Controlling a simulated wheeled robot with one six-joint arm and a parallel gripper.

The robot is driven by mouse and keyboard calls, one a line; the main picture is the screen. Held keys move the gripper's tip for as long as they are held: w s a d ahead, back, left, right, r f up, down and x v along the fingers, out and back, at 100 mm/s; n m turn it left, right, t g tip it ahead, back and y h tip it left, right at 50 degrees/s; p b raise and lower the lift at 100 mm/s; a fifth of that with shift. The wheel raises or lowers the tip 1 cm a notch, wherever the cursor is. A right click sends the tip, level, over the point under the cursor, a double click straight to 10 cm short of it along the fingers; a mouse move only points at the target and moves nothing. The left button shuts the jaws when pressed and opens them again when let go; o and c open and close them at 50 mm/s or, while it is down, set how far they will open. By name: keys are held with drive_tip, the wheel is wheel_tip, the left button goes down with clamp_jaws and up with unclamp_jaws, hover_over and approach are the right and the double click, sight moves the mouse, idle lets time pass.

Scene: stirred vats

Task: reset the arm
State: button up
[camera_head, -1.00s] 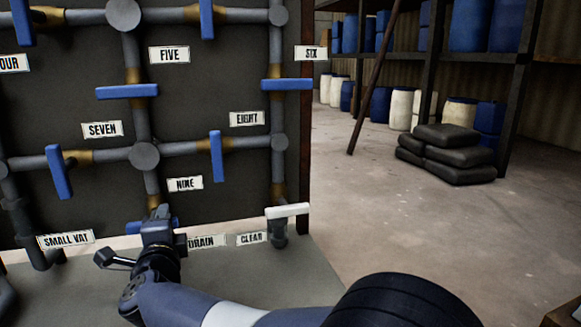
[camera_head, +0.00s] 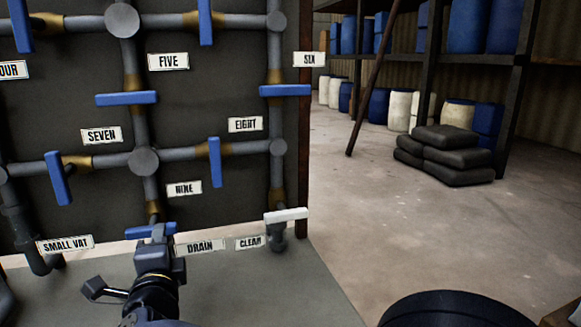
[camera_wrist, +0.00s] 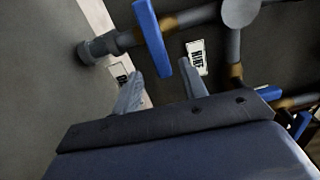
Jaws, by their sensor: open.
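My gripper (camera_head: 158,237) is at the bottom of the pipe panel in the head view, just in front of the blue handle (camera_head: 150,231) below the NINE label (camera_head: 184,188). In the wrist view my gripper (camera_wrist: 160,71) is open, its two grey fingers apart. A blue handle (camera_wrist: 151,35) beside the NINE label (camera_wrist: 197,57) reaches into the picture gap between the fingertips. I cannot tell how far in front of the fingers it is. In the head view the gripper partly covers that handle.
Blue handles at SEVEN (camera_head: 57,178), FIVE (camera_head: 126,98), EIGHT (camera_head: 215,162) and SIX (camera_head: 285,90) stick out from the panel. A white handle (camera_head: 286,214) is above the CLEAR label (camera_head: 249,242). Sacks (camera_head: 444,155) lie at the right. The floor (camera_head: 400,230) between is open.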

drive_tip(key=v, duration=0.5)
drive_tip(key=x, duration=1.1)
drive_tip(key=shift+r, duration=0.3)
drive_tip(key=shift+r+n+p, duration=0.25)
drive_tip(key=shift+n+p, duration=0.45)
drive_tip(key=shift+n, duration=0.5)
drive_tip(key=shift+n+p, duration=0.7)
drive_tip(key=shift+n, duration=0.4)
